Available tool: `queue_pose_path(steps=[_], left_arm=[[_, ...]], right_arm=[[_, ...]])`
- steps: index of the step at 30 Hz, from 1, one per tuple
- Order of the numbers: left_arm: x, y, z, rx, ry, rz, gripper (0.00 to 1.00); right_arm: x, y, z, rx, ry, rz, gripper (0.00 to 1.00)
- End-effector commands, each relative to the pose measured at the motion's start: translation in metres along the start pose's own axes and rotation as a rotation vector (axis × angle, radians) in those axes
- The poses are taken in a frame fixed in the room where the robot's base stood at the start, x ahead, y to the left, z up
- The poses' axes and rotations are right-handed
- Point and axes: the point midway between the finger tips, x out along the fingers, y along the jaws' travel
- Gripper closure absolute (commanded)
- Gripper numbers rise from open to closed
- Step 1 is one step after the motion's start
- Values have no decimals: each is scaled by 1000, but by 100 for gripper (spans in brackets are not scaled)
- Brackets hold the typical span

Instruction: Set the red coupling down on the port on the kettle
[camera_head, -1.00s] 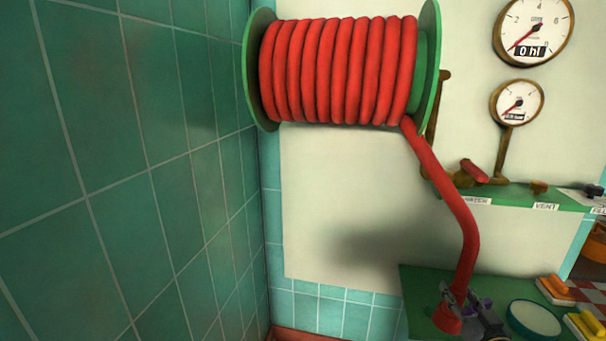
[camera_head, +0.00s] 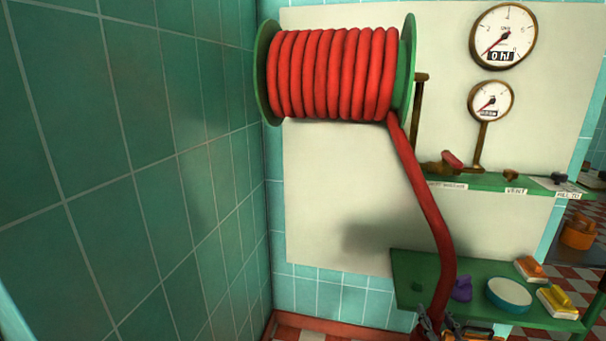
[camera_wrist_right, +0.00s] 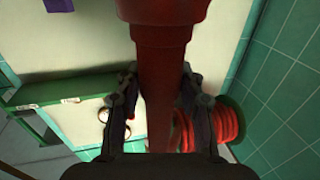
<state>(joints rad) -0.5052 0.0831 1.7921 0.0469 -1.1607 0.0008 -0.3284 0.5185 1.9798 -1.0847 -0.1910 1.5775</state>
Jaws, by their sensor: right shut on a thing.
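The red coupling (camera_wrist_right: 168,22) is a wide, stepped collar on the end of the red hose (camera_head: 432,215). It fills the top middle of the right wrist view; in the head view it is at or below the bottom edge and I cannot make it out. My right gripper (camera_head: 437,326) is at the bottom edge of the head view, below the hose. In the right wrist view its two fingers (camera_wrist_right: 160,92) close on either side of the coupling's narrower part. I see no port and cannot identify the kettle. My left gripper is not in view.
The hose hangs from a green reel (camera_head: 265,72) on the wall. A low green shelf (camera_head: 415,272) beside the gripper holds a purple thing (camera_head: 462,289), a round dish (camera_head: 509,294) and brushes. An upper shelf (camera_head: 480,183) carries valves under two gauges. An orange pot (camera_head: 578,234) stands far right.

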Motion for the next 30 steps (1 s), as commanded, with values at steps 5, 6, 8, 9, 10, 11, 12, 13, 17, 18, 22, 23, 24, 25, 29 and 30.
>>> queue_pose_path(steps=[5, 6, 8, 9, 10, 11, 12, 13, 17, 18, 22, 23, 24, 25, 29, 30], left_arm=[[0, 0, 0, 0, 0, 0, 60], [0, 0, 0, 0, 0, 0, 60], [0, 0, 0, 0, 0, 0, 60], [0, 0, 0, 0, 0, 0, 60], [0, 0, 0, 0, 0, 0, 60], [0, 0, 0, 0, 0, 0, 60], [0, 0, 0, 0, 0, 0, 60], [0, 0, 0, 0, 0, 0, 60], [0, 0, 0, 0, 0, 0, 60], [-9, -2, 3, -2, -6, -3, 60], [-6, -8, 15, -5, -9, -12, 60], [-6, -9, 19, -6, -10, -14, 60], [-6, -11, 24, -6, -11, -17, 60], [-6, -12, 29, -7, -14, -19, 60], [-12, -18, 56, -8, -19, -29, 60], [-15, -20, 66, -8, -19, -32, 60]], right_arm=[[-14, -41, 22, 11, 6, 2, 90], [-17, -52, 27, 11, 4, 4, 90], [-21, -68, 33, 8, 2, 5, 90], [-23, -78, 36, 6, -1, 6, 90], [-25, -86, 38, 5, -4, 6, 90], [-26, -92, 40, 3, -7, 7, 90], [-28, -100, 42, 1, -12, 8, 90], [-29, -107, 44, 0, -15, 8, 90], [-32, -132, 48, -4, -33, 12, 90], [-33, -130, 27, -11, -33, 5, 90], [-36, -131, -2, -11, -37, -3, 90], [-36, -132, -9, -11, -37, -5, 90], [-37, -132, -20, -11, -38, -7, 90], [-38, -132, -28, -10, -38, -8, 90], [-42, -134, -69, -8, -39, -13, 90], [-44, -134, -83, -7, -38, -14, 90]])
